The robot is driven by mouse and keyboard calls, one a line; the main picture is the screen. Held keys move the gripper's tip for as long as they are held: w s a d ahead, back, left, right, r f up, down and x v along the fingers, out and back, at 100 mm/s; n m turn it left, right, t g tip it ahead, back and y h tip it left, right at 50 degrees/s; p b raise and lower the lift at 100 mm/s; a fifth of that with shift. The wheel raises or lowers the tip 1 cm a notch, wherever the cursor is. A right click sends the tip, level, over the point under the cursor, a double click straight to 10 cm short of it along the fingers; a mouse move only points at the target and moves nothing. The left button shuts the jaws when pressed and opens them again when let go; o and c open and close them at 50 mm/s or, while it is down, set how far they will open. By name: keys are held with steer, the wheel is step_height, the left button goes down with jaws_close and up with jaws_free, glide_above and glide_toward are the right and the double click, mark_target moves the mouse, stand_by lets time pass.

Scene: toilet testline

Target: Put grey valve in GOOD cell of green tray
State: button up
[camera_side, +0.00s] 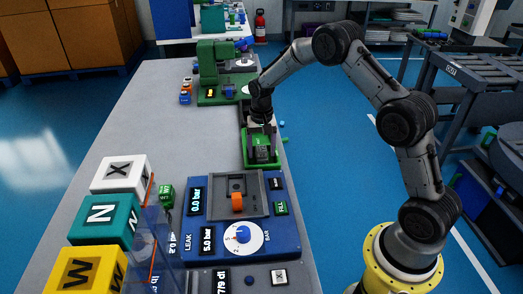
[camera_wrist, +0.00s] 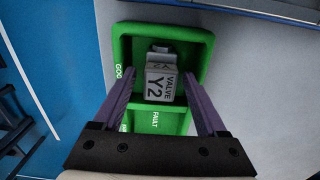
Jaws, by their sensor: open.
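The grey valve (camera_wrist: 160,82), marked "VALVE Y2", is in the upper cell of the green tray (camera_wrist: 202,45) in the wrist view. That cell has the partly hidden label "GOO…" on its left rim; the lower cell reads "FAULT". My gripper (camera_wrist: 160,76) is open, with one purple finger on each side of the valve and visible gaps between. In the side view my gripper (camera_side: 262,128) is over the green tray (camera_side: 248,163), and the valve's details are too small there to tell.
A blue test panel (camera_side: 285,240) with gauges and an orange part (camera_side: 237,202) stands in front of the tray. Lettered cubes (camera_side: 105,220) are at the front left. A green fixture (camera_side: 215,65) stands behind. The left part of the grey table (camera_side: 150,110) is clear.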

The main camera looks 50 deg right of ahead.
mark_target(262, 149)
step_height(262, 149, up, 12)
steer(key=s+a+r+n+t, duration=0.1)
steer(key=s+a+r, duration=0.1)
steer(key=s+r, duration=0.15)
steer(key=s+a+r+n, duration=0.1)
steer(key=s+a+r, duration=0.15)
steer(key=r, duration=0.25)
steer(key=s+a+r+n+t, duration=0.2)
steer(key=s+r, duration=0.1)
steer(key=s, duration=0.5)
steer(key=s+a+r+n+t, duration=0.1)
steer(key=s+a+r+n, duration=0.15)
steer(key=s, duration=0.65)
steer(key=s+a+f+n+t, duration=0.1)
steer(key=s+a+f+n, duration=0.1)
steer(key=s, duration=0.7)
steer(key=shift+s+f+t, duration=0.15)
steer(key=shift+s+t, duration=0.1)
steer(key=shift+t, duration=0.05)
steer(key=shift+n, duration=0.25)
steer(key=shift+c, duration=0.2)
